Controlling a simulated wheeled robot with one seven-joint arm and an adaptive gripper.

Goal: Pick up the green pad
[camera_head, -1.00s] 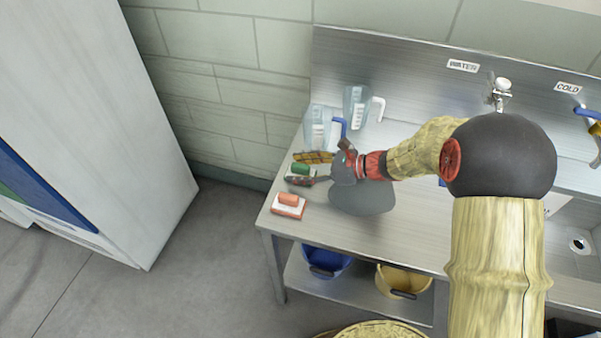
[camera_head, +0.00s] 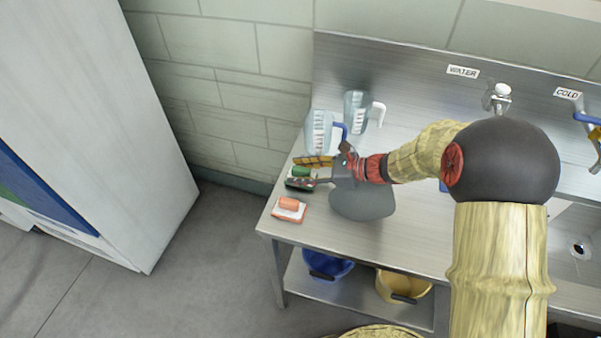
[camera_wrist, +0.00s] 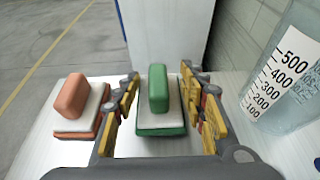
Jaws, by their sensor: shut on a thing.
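The green pad (camera_wrist: 160,115) has a green grip block on top, a white layer and a green base. It rests on the left end of the metal counter (camera_head: 345,232), and also shows in the head view (camera_head: 301,171), partly hidden by a finger. My gripper (camera_wrist: 159,78) is shut on the green pad, with one yellow-padded finger along each side. In the head view, my gripper (camera_head: 303,174) reaches in from the right, low over the counter. I see no clear gap of the pad above the counter.
An orange pad (camera_wrist: 73,97) lies just left of the green pad. A clear measuring jug (camera_wrist: 285,75) stands close on the right, with a second jug (camera_head: 356,107) behind. The counter's left edge is near. Blue (camera_head: 327,267) and yellow (camera_head: 402,285) buckets sit on the lower shelf.

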